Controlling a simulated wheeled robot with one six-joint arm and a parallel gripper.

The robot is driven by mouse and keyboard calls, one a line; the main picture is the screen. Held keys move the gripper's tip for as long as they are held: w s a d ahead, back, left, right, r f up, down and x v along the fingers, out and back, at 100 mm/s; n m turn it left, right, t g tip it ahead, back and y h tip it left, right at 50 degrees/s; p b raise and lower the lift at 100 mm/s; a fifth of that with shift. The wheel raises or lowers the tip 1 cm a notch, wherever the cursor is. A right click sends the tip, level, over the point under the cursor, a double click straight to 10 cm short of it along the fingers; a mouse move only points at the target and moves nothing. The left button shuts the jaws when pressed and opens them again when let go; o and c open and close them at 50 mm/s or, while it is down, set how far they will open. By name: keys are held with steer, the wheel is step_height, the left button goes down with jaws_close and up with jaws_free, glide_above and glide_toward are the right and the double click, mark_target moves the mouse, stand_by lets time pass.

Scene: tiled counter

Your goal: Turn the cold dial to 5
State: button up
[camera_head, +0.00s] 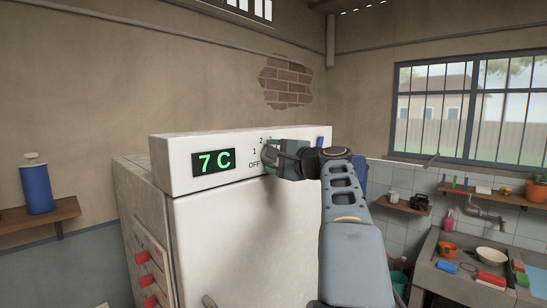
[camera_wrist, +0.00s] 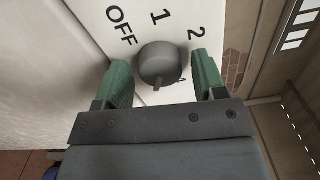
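The cold dial (camera_wrist: 160,62) is a grey round knob on the white front panel of the fridge (camera_head: 235,225). In the wrist view the marks OFF, 1 and 2 show around it; higher marks are hidden, and I cannot tell where its pointer stands. My gripper (camera_wrist: 161,68) has its two green-padded fingers on either side of the dial, with visible gaps between the pads and the knob. In the head view my gripper (camera_head: 270,156) is at the panel and covers most of the dial. A green display (camera_head: 213,161) reads 7 C.
Red knobs (camera_head: 143,257) sit on the fridge's left side. A blue bottle (camera_head: 36,187) stands on a wall shelf at the left. A sink counter (camera_head: 455,272) with pans and dishes is at the right, under a barred window (camera_head: 470,110).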

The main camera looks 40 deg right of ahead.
steer(key=shift+o, duration=0.4)
steer(key=shift+s, duration=0.1)
steer(key=s+d+b, duration=0.2)
steer(key=s+b, duration=0.2)
steer(key=s, duration=0.9)
steer(key=shift+s+d, duration=0.2)
